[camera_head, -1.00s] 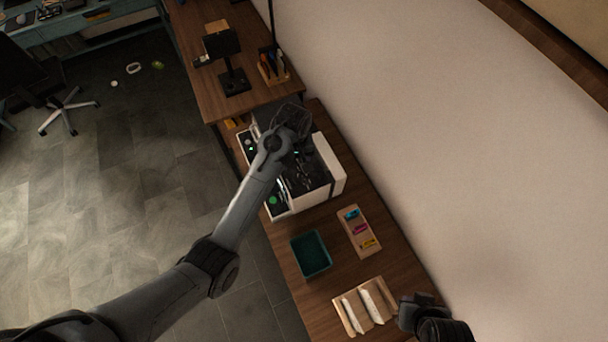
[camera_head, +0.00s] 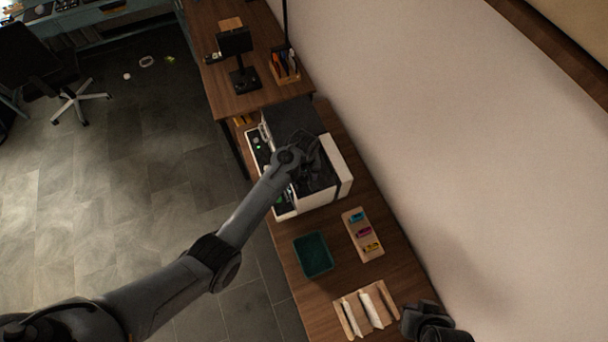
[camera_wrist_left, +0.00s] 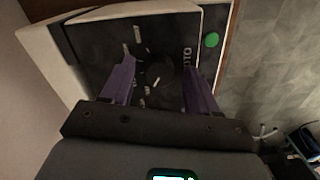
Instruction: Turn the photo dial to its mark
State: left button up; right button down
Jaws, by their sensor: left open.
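The photo dial (camera_wrist_left: 158,76) is a dark round knob with a pale pointer line, on a dark panel of the white machine (camera_wrist_left: 60,55). Several white marks ring it, and part of a white label ending in "OTO" shows beside it. My left gripper (camera_wrist_left: 158,82) is open, its two purple-looking fingers on either side of the dial; I cannot tell whether they touch it. In the head view my left gripper (camera_head: 316,163) is over the white machine (camera_head: 338,160), and the dial is hidden. My right gripper (camera_head: 425,318) is at the lower right, its fingers unclear.
A green button (camera_wrist_left: 211,40) is near the dial. On the wooden table (camera_head: 300,285) are a teal bin (camera_head: 313,254), a tray of coloured cartridges (camera_head: 363,235) and a wooden holder with white items (camera_head: 366,310). A black stand (camera_head: 240,75) is on the farther table.

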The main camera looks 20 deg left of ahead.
pick_arm(q)
jog(key=c, duration=1)
jog(key=shift+c, duration=0.2)
